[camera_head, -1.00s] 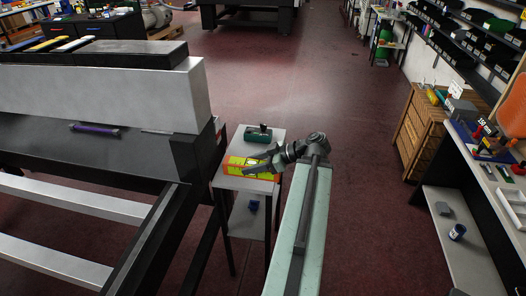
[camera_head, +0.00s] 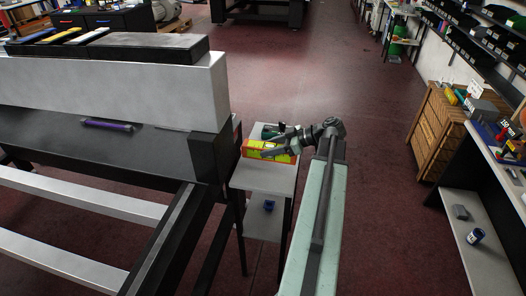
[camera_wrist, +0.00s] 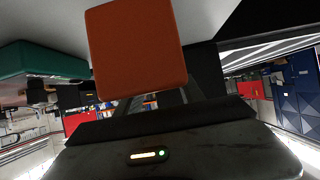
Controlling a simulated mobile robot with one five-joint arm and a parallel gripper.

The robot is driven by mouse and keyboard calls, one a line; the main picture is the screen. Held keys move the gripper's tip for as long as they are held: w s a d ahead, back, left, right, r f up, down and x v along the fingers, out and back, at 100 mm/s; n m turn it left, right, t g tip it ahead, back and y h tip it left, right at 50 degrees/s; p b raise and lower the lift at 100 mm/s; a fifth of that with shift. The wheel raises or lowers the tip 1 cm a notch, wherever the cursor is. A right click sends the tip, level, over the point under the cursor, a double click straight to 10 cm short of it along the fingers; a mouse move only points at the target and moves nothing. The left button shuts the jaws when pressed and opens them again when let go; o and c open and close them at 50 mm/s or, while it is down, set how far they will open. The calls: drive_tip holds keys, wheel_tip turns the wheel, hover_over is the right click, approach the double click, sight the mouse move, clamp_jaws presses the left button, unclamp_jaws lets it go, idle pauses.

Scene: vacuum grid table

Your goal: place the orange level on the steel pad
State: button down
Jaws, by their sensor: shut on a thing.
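The orange level (camera_head: 255,146), with a yellow label on its side, is held in my gripper (camera_head: 272,151) a little above the small grey-topped stand. In the wrist view the level's orange end (camera_wrist: 137,45) fills the upper middle, and the jaws are largely hidden around it. My gripper is shut on it. The small stand (camera_head: 262,178) has a bare grey top below and in front of the level. I cannot tell any separate steel pad for sure in these views.
A green tool (camera_head: 269,131) lies on the stand behind the level; it also shows in the wrist view (camera_wrist: 38,62). A large black frame table (camera_head: 90,150) with a grey beam is close on the left. A bench (camera_head: 480,205) stands at the right. Red floor between is clear.

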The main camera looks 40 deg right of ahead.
drive_tip(key=shift+w, duration=0.15)
drive_tip(key=f+b, duration=0.2)
drive_tip(key=w+d+f+b, duration=0.1)
drive_tip(key=shift+f, duration=0.2)
drive_tip(key=shift+s+f+b, duration=0.2)
drive_tip(key=shift+f+b, duration=0.05)
drive_tip(key=shift+b, duration=0.25)
drive_tip(key=shift+w+a+r, duration=0.15)
drive_tip(key=shift+w, duration=0.15)
drive_tip(key=c, duration=0.7)
unclamp_jaws()
